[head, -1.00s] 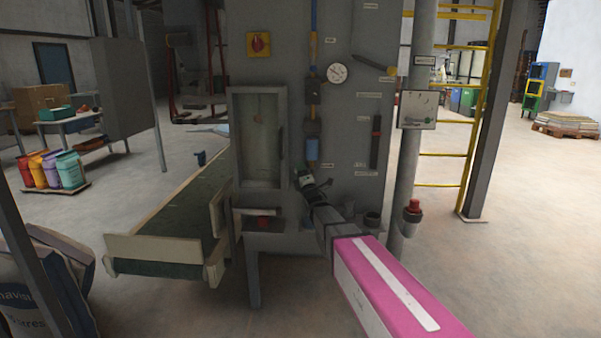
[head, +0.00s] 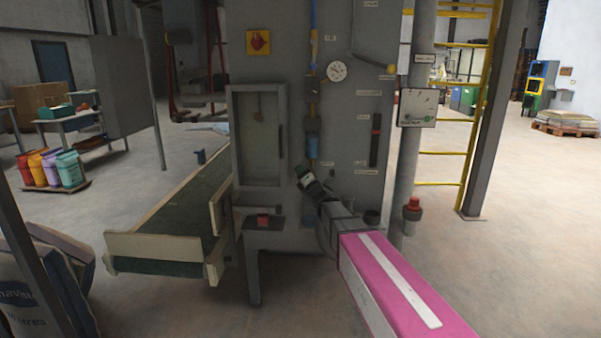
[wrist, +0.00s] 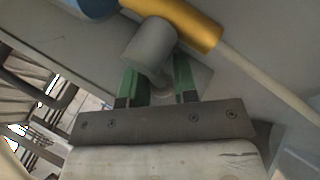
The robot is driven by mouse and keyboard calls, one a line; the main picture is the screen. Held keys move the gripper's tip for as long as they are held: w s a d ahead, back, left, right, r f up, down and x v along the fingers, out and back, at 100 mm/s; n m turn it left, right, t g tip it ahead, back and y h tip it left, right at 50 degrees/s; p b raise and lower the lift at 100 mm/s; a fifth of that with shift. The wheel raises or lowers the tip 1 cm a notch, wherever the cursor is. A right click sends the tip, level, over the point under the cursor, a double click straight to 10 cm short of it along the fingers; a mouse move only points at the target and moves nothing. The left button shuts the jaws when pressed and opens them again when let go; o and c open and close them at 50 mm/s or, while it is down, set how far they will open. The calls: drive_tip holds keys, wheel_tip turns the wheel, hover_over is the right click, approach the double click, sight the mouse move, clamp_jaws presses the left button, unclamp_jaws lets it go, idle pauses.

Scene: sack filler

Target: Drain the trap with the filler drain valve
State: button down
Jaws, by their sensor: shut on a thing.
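In the wrist view a grey rounded valve handle (wrist: 150,42) sits between the green fingers of my gripper (wrist: 157,76). The fingers are shut on it. The handle joins a brass-yellow fitting (wrist: 198,25), with a thin pale pipe running from it to the lower right. Part of the blue trap bowl (wrist: 95,6) shows at the top left. In the head view the blue trap (head: 312,147) hangs on the front of the grey filler cabinet (head: 345,110), and my gripper (head: 302,172) is just below it. My gripper hides the valve there.
A round gauge (head: 337,71) and a dark vertical slot (head: 375,140) are on the cabinet. A conveyor (head: 180,215) stands to the left. A grey post with a control box (head: 417,107) and a red button (head: 412,203) stands to the right.

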drive_tip(key=shift+d+f+n+g, duration=0.15)
drive_tip(key=shift+f+n+g, duration=0.2)
drive_tip(key=shift+n+g, duration=0.5)
drive_tip(key=c, duration=0.9)
unclamp_jaws()
drive_tip(key=shift+c, duration=0.2)
drive_tip(key=v, duration=1)
drive_tip(key=shift+s+d+f, duration=0.2)
drive_tip(key=shift+s+f, duration=0.05)
drive_tip(key=shift+s, duration=0.05)
drive_tip(key=shift+o, duration=0.2)
